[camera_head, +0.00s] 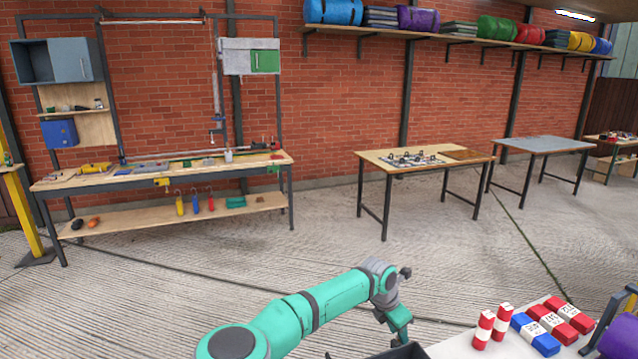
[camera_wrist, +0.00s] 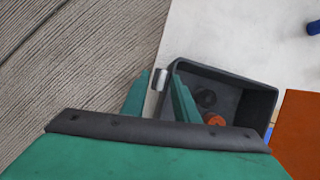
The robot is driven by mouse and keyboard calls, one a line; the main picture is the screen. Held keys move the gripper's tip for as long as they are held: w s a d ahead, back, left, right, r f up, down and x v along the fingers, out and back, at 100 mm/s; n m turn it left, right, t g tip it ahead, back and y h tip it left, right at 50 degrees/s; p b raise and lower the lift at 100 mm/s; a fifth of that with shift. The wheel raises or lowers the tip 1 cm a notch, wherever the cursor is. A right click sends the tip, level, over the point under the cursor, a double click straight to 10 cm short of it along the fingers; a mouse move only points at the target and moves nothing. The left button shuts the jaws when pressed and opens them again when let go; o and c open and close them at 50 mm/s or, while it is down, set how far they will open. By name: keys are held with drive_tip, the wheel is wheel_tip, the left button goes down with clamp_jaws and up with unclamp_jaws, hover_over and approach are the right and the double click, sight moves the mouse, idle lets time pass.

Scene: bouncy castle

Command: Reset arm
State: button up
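My gripper (camera_head: 399,322) hangs at the end of my teal arm, low in the head view, beside the white tabletop. In the wrist view its two teal fingers (camera_wrist: 160,88) stand apart. A small silver cylinder-like piece (camera_wrist: 160,79) shows between the fingertips; I cannot tell whether they touch it. A dark bin (camera_wrist: 262,100) lies beyond and to the right of the fingers. A dark round thing (camera_wrist: 206,97) and an orange-red thing (camera_wrist: 214,119) are inside it. The bin's edge also shows in the head view (camera_head: 408,351).
The white tabletop (camera_head: 455,347) carries red-and-white and blue-and-white blocks (camera_head: 535,335) to the right of my gripper. A purple roll (camera_head: 622,338) is at the far right. A long workbench (camera_head: 160,176) and other tables stand by the brick wall. The concrete floor between is clear.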

drive_tip(key=shift+s+d+n+t, duration=0.15)
drive_tip(key=shift+n+t, duration=0.25)
drive_tip(key=shift+n, duration=0.5)
drive_tip(key=shift+n+t+y, duration=0.3)
drive_tip(key=shift+n+y, duration=0.1)
drive_tip(key=shift+n, duration=0.6)
drive_tip(key=shift+d+n, duration=0.2)
drive_tip(key=shift+n, duration=0.4)
drive_tip(key=shift+s+n+y, duration=0.15)
drive_tip(key=shift+n+y, duration=0.35)
drive_tip(key=shift+n, duration=0.3)
drive_tip(key=n+y, duration=0.1)
drive_tip(key=n, duration=0.1)
drive_tip(key=n+t, duration=0.1)
drive_tip(key=n, duration=0.2)
drive_tip(key=shift+d+y, duration=0.15)
drive_tip(key=shift+y, duration=0.25)
drive_tip(key=shift+d+n+y, duration=0.1)
drive_tip(key=shift+n+y, duration=0.9)
drive_tip(key=shift+n, duration=1.5)
